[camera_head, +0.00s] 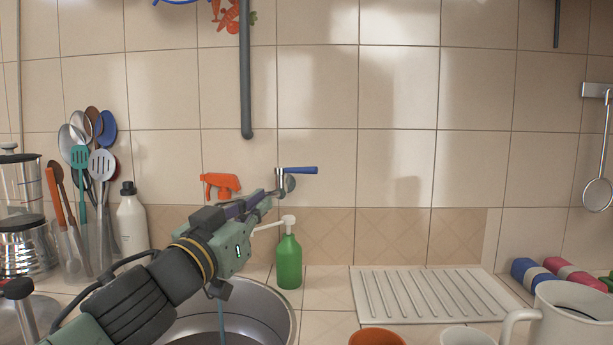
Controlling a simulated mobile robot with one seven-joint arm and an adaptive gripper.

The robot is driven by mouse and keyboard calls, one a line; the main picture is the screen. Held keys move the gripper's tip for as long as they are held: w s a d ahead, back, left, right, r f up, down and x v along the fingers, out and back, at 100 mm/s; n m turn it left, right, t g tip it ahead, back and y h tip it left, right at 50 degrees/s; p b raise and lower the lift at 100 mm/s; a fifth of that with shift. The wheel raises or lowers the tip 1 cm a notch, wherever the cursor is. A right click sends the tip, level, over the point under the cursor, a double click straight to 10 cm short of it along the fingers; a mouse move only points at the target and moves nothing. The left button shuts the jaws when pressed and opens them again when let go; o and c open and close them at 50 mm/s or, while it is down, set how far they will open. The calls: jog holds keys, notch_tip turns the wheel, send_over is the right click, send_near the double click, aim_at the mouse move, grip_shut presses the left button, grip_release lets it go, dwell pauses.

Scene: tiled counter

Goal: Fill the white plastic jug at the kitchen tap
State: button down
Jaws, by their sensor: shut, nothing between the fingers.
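The white jug (572,318) stands at the bottom right, handle to the left; its lower part is cut off by the frame edge. The tap's blue lever (301,170) points right from a metal fitting at the wall, above the back of the sink. My gripper (279,191) is shut and empty, its tips at or very near this fitting; I cannot tell whether they touch. The round metal sink (284,311) is at the bottom centre-left, partly behind my arm. A thin bluish vertical streak (222,325), looking like running water, shows over the sink. The spout is hidden.
A green pump bottle (289,262) stands close right of my gripper. An orange spray head (220,185) shows behind my arm. A ribbed white drainer (428,295), an orange-brown bowl (377,337) and a white cup (467,336) lie between sink and jug. Utensils (88,150) crowd the left.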

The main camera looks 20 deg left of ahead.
aim_at(303, 171)
jog(key=p+x, duration=0.1)
jog(key=x, duration=0.3)
jog(key=p+x, duration=0.2)
jog(key=x, duration=0.2)
jog(key=p+x, duration=0.2)
jog(key=x, duration=0.2)
jog(key=shift+w+d+r, duration=0.1)
jog(key=shift+r, duration=0.2)
jog(key=shift+w, duration=0.6)
jog(key=shift+f, duration=0.1)
jog(key=w+b, duration=0.1)
jog(key=b, duration=0.3)
jog(key=w+d+b, duration=0.1)
jog(key=b, duration=0.3)
jog(key=shift+w+d, duration=0.25)
jog(key=shift+w, duration=0.1)
jog(key=shift+b, duration=0.4)
